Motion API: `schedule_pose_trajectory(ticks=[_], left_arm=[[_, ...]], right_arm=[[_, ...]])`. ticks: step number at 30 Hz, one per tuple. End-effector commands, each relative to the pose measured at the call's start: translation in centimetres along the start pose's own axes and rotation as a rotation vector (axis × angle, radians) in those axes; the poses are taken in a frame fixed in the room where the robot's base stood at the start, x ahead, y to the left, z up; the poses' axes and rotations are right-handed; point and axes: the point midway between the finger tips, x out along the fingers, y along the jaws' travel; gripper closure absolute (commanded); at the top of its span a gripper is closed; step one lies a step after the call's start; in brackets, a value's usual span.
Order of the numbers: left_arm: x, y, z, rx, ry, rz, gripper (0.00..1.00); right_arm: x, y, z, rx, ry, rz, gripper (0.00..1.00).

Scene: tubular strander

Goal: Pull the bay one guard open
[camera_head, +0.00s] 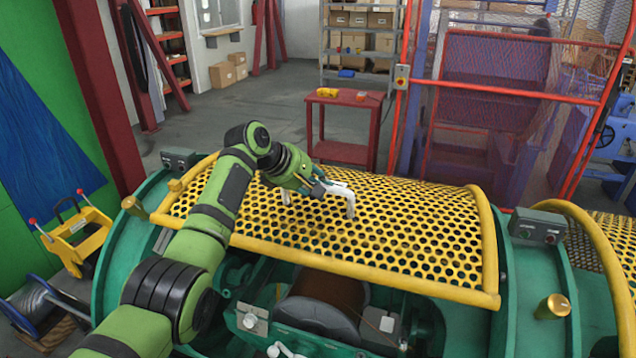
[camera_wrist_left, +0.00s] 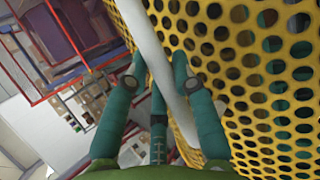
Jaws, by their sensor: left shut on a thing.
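The bay one guard (camera_head: 400,225) is a curved yellow perforated panel with a yellow tube frame, over the green machine bed. Below its front edge the bay shows open, with a brown spool (camera_head: 325,300) inside. A white handle (camera_head: 345,192) stands on the guard's upper face. My left gripper (camera_head: 322,188) is at the handle, shut on it. In the left wrist view the white handle bar (camera_wrist_left: 160,65) runs between my green fingers (camera_wrist_left: 155,85), beside the yellow mesh (camera_wrist_left: 250,70). My right gripper is not in view.
A second yellow guard (camera_head: 615,240) is at the right edge. Control boxes (camera_head: 538,228) sit on the machine frame. A red table (camera_head: 345,125) and a red-framed mesh fence (camera_head: 500,90) stand behind. A yellow stand (camera_head: 75,235) is at left.

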Motion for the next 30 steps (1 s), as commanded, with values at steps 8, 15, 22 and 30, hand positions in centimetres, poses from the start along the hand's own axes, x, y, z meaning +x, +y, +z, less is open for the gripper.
schedule_pose_trajectory(ticks=[8,15,22,30], left_arm=[[0.61,-1.05,-0.35,-0.004,0.005,-0.027,1.0],[0.59,-0.98,-0.25,-0.004,0.002,-0.025,0.49],[0.44,-0.7,-0.12,-0.003,0.0,-0.018,0.49],[0.21,-0.48,-0.08,-0.002,-0.001,-0.013,0.49]], right_arm=[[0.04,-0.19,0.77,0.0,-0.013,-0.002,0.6],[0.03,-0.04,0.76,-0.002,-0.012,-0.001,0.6],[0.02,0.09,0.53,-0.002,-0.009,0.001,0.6],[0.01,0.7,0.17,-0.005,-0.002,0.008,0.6]])
